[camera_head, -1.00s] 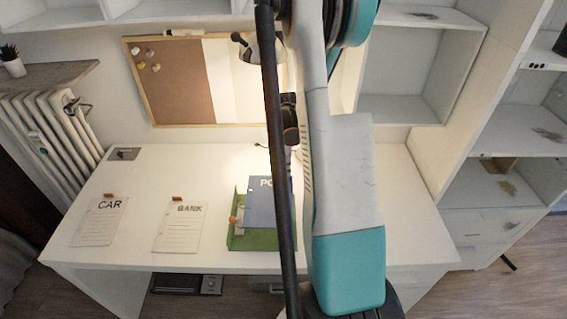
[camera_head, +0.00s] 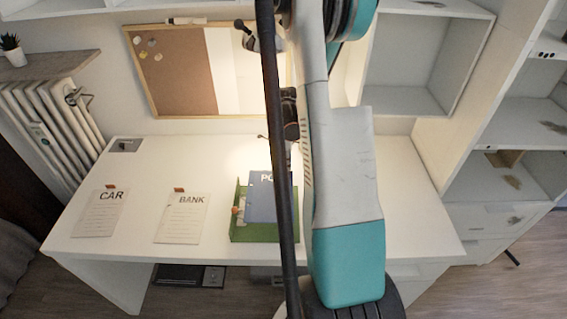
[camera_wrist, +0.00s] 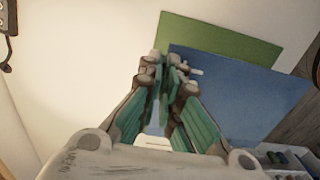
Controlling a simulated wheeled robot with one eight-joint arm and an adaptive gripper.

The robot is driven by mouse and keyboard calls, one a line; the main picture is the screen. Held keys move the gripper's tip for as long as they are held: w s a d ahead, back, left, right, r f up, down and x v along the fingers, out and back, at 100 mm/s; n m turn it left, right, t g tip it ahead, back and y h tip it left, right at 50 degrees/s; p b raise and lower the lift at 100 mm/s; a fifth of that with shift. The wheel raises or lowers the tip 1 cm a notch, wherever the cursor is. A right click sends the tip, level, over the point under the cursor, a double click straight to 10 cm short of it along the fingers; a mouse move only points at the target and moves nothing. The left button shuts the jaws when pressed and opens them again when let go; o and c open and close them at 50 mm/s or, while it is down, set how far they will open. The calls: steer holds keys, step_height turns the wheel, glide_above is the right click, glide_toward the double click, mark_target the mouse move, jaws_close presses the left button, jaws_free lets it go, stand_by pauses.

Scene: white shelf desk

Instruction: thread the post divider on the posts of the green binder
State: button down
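The green binder (camera_head: 262,235) lies on the white desk, its lower edge and left side showing; it also shows in the wrist view (camera_wrist: 215,35). The blue post divider (camera_head: 262,205), with letters starting "PO", is over the binder and covers most of it. My arm hides its right part. In the wrist view the divider (camera_wrist: 235,95) is a blue sheet running right from my fingers. My gripper (camera_wrist: 172,65) has its fingertips together at the divider's edge and looks shut on it. The binder's posts are not clearly visible.
A BANK sheet (camera_head: 182,222) and a CAR sheet (camera_head: 98,215) lie on the desk to the left. A corkboard (camera_head: 175,80) stands at the back wall. White shelves (camera_head: 420,70) rise at right.

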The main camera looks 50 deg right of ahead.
mark_target(284, 172)
steer(key=shift+f+b, duration=1.85)
steer(key=shift+f, duration=0.55)
steer(key=shift+f+b, duration=1.65)
steer(key=shift+f, duration=0.05)
stand_by(2.3)
steer(key=c, duration=1.7)
jaws_free()
step_height(284, 172, up, 12)
steer(key=shift+r, duration=0.1)
